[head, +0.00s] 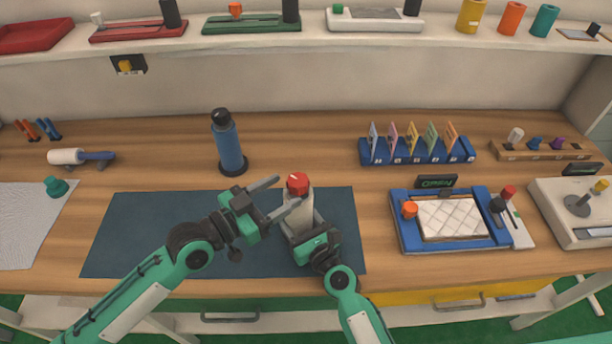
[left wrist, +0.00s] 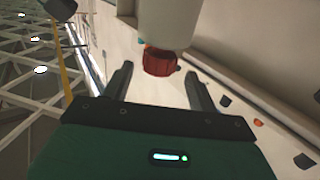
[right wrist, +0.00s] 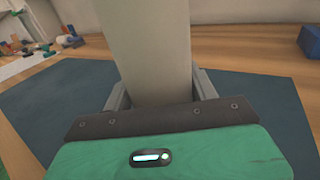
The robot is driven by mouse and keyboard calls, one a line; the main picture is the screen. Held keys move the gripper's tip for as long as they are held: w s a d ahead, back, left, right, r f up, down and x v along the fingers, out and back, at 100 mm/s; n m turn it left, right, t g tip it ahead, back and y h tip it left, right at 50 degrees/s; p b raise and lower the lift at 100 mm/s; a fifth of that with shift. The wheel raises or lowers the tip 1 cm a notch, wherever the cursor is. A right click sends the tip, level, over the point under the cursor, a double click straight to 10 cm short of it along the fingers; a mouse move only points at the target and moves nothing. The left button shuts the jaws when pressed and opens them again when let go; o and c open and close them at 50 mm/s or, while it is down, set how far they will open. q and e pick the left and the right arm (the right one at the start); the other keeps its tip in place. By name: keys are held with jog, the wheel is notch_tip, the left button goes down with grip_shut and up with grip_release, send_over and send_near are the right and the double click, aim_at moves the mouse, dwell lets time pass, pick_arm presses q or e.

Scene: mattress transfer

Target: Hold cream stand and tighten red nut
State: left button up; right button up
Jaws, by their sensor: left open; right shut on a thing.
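The cream stand (head: 300,216) stands upright on the dark blue mat (head: 150,232). The red nut (head: 298,182) sits at its top. My right gripper (head: 304,232) is shut on the lower part of the stand; in the right wrist view the cream stand (right wrist: 150,55) rises between its fingers. My left gripper (head: 283,195) is open at nut height, its fingers pointing right toward the nut. In the left wrist view the red nut (left wrist: 160,62) shows ahead between the open fingers, with the cream stand (left wrist: 165,22) beyond it. I cannot tell whether either finger touches the nut.
A blue bottle (head: 228,145) stands behind the mat. A blue card rack (head: 418,152) and a blue-framed tray (head: 405,235) are to the right. A roller (head: 80,157) and a teal knob (head: 56,187) lie left. The mat's left half is bare.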

aim_at(306, 178)
pick_arm(q)
jog(key=x, duration=0.7)
jog(key=shift+d, duration=0.1)
jog(key=c, duration=1)
